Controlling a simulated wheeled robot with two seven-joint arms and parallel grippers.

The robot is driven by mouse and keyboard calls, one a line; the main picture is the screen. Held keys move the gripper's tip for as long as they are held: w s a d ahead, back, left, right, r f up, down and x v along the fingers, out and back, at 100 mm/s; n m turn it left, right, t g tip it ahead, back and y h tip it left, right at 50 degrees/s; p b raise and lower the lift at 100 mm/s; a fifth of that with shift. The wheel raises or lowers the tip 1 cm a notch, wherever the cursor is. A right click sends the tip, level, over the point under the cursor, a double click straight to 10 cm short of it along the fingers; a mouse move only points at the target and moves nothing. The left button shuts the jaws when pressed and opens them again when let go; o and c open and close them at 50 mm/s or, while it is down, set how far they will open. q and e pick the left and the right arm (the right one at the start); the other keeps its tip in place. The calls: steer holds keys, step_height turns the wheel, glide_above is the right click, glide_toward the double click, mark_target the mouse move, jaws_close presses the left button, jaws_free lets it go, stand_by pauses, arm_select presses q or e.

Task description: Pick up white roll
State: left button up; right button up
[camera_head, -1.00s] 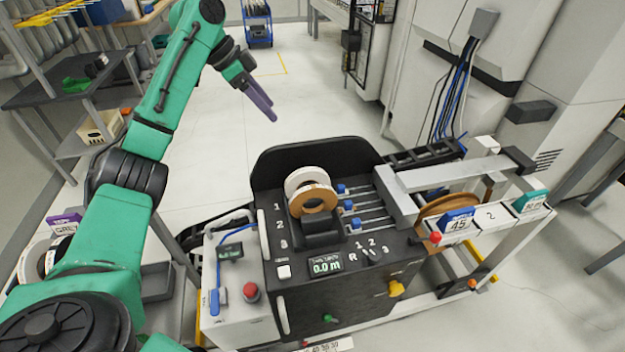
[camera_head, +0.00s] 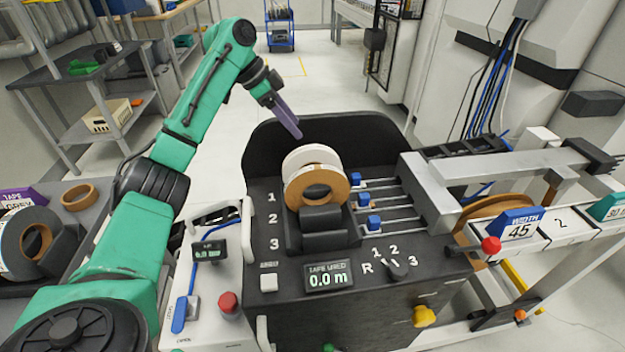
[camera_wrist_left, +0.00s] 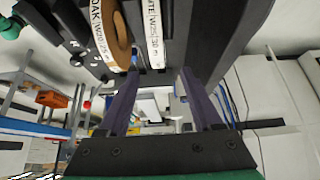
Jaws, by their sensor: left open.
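The white roll (camera_head: 308,155) stands upright in the black holder of the machine, directly behind a brown roll (camera_head: 336,192). In the left wrist view, the white roll (camera_wrist_left: 155,35) shows its lettered edge near the top, beside the brown roll (camera_wrist_left: 119,38). My left gripper (camera_head: 297,134) is just behind and above the white roll in the head view, apart from it as far as I can see. Its purple fingers also show in the left wrist view (camera_wrist_left: 155,90), spread wide with nothing between them. My right gripper is in neither view.
The black machine panel (camera_head: 262,230) has a raised back wall (camera_head: 375,140) close to my gripper. Blue-knobbed sliders (camera_head: 374,222) lie right of the rolls. A grey roll (camera_head: 15,245) and a small brown roll (camera_head: 78,197) are at the left. Open floor lies behind the machine.

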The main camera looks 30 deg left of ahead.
mark_target(319, 156)
arm_select(q)
steer(key=x, duration=0.4)
steer(key=p+x, duration=0.1)
steer(key=x, duration=0.7)
steer(key=shift+s+d+f, duration=0.1)
steer(key=shift+s+f, duration=0.1)
steer(key=shift+f, duration=0.05)
jaws_close()
steer(key=shift+r, duration=0.15)
stand_by(0.5)
